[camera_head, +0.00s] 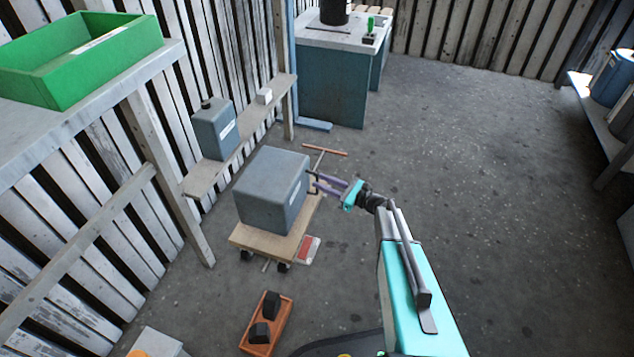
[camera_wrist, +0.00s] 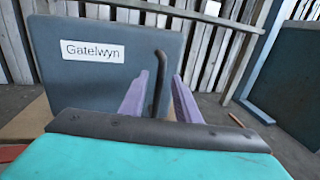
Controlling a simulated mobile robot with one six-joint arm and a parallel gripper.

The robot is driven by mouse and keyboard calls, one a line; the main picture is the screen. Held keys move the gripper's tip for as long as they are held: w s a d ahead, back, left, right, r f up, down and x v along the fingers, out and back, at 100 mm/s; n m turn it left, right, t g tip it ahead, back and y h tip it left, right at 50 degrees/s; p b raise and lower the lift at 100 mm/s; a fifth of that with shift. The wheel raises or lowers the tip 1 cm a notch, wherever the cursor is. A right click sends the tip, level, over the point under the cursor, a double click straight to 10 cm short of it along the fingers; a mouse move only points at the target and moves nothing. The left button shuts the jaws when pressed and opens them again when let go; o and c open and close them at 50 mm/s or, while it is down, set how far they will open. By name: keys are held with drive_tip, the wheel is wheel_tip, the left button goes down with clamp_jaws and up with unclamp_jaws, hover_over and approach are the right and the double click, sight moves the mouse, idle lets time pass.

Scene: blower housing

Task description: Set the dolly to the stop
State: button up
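The dolly (camera_head: 262,243) is a low wooden platform on dark casters, left of centre in the head view. A large grey box (camera_head: 270,188) stands on it, with a "Gatelwyn" label in the wrist view (camera_wrist: 92,51). A dark bent rod (camera_wrist: 158,70) stands upright by the box's right side. My gripper (camera_head: 319,184) is at that side of the box, its purple fingers apart. In the wrist view the rod shows between the fingers (camera_wrist: 160,80), with a gap on the right; contact cannot be told. I cannot tell which thing is the stop.
A T-shaped bar (camera_head: 325,151) rises behind the dolly. A red-and-white plate (camera_head: 308,250) lies beside it. A brown tray (camera_head: 260,345) with two black blocks is in front. A low shelf (camera_head: 245,150) runs along the left wall. A blue bracket (camera_head: 315,125) lies near the cabinet. Floor to the right is clear.

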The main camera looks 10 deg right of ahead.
drive_tip(key=shift+x, duration=1.45)
drive_tip(key=shift+c, duration=0.4)
clamp_jaws()
